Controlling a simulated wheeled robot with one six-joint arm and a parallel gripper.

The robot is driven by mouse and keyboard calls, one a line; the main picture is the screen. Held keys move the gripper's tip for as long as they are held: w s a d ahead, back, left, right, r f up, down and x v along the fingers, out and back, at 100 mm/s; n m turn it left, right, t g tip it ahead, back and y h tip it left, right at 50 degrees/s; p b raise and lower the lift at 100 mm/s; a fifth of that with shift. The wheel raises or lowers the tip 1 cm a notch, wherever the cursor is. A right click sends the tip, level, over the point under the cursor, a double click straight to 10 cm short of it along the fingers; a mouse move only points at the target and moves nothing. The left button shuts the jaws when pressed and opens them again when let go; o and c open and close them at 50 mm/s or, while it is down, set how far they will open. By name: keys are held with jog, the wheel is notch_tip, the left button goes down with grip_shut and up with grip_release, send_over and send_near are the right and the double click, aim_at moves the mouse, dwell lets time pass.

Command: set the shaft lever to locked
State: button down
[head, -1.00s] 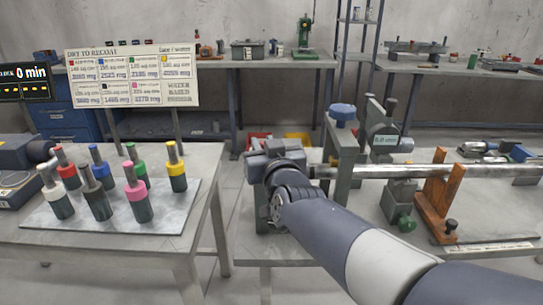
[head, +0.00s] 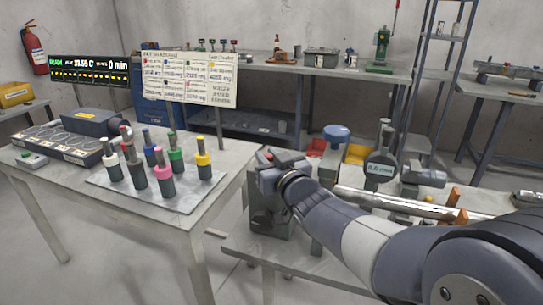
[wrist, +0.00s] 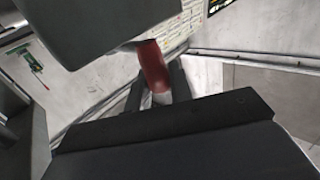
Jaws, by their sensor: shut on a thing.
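My gripper (head: 268,162) is at the left end of the shaft positioner, above a grey-green block (head: 270,218). In the wrist view, a red cylindrical grip (wrist: 152,66), seemingly the shaft lever's handle, is between my dark jaws, which are shut on it. The bright steel shaft (head: 400,204) runs to the right, partly behind my arm. The lever's setting cannot be read.
A gauge (head: 381,168) and a blue knob (head: 337,132) stand close right of my gripper. A table to the left holds a plate (head: 195,193) with several colour-banded bottles. A sign (head: 189,78) stands behind it. Floor shows between the tables.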

jog(key=shift+r, duration=0.15)
jog(key=c, duration=1.3)
grip_release()
jog(key=v, duration=1.1)
jog(key=shift+p, duration=0.4)
jog(key=shift+w, duration=0.25)
jog(key=b+x, duration=0.1)
jog(key=x, duration=0.9)
jog(key=shift+w+a, duration=0.15)
jog(key=shift+w, duration=0.05)
